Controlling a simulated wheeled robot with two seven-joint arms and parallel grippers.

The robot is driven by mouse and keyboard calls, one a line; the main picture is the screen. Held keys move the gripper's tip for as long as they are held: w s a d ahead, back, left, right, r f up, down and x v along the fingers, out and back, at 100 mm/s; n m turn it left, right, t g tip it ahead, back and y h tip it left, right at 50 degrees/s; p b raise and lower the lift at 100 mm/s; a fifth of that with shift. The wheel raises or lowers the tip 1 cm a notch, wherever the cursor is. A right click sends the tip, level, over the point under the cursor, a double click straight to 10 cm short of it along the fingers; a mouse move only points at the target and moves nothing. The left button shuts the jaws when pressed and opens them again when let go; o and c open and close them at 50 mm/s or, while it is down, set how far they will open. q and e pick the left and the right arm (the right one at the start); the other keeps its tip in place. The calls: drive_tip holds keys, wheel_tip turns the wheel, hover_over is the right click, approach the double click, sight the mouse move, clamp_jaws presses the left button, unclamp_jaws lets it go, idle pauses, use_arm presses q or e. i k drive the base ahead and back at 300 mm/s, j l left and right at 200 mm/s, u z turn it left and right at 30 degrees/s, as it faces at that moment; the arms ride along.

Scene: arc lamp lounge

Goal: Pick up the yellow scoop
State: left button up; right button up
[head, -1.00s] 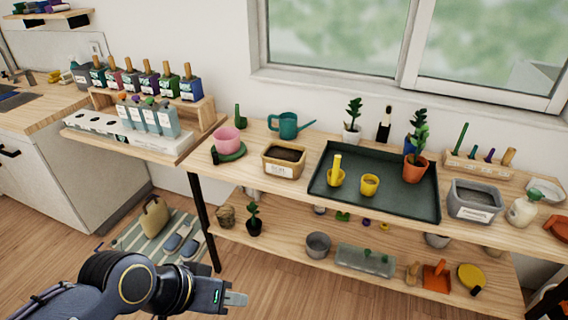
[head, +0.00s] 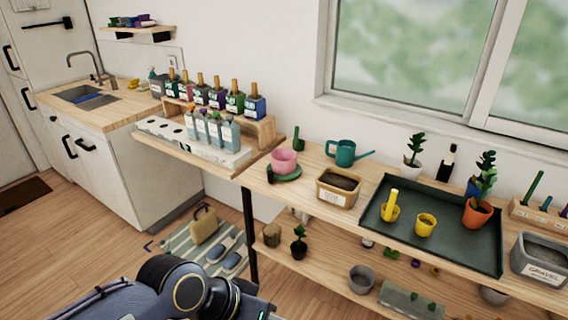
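The yellow scoop (head: 390,208) stands with its handle pointing up at the left side of the dark tray (head: 450,252) on the wooden bench. A small yellow pot (head: 425,225) is just right of it, apart from it. My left arm comes in at the bottom left of the head view, well short of the bench. Its gripper fingers are cut off by the bottom edge. My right gripper is not in view.
Left of the tray are a soil box (head: 338,188), a teal watering can (head: 345,152) and a pink pot (head: 284,160). A potted plant (head: 478,214) stands in the tray's right part. The lower shelf (head: 325,273) juts out below the bench.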

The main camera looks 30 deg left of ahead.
sight(389, 211)
drive_tip(key=i+z, duration=0.15)
drive_tip(key=i, duration=0.3)
drive_tip(key=i+j+z, duration=0.15)
drive_tip(key=i, duration=0.35)
drive_tip(key=i+j+z, duration=0.15)
drive_tip(key=i, duration=0.3)
